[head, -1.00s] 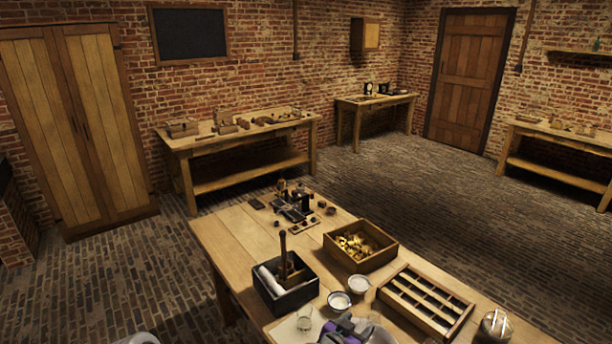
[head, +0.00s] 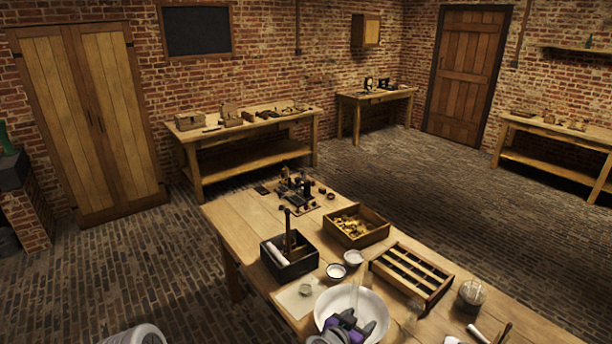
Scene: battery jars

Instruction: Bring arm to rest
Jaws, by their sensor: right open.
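My right gripper (head: 346,326), grey with purple parts, shows at the bottom edge. It is open, with nothing seen between its fingers. In the picture it overlaps the front of a white basin (head: 376,304) on the wooden table (head: 240,229); I cannot tell its height above the basin. My left gripper is out of view.
A black box (head: 291,266) with upright handles, two small white bowls (head: 337,271), a box of brass parts (head: 350,240), a slotted wooden tray (head: 440,287) and a glass jar (head: 471,293) crowd the table. Its left end has bare wood.

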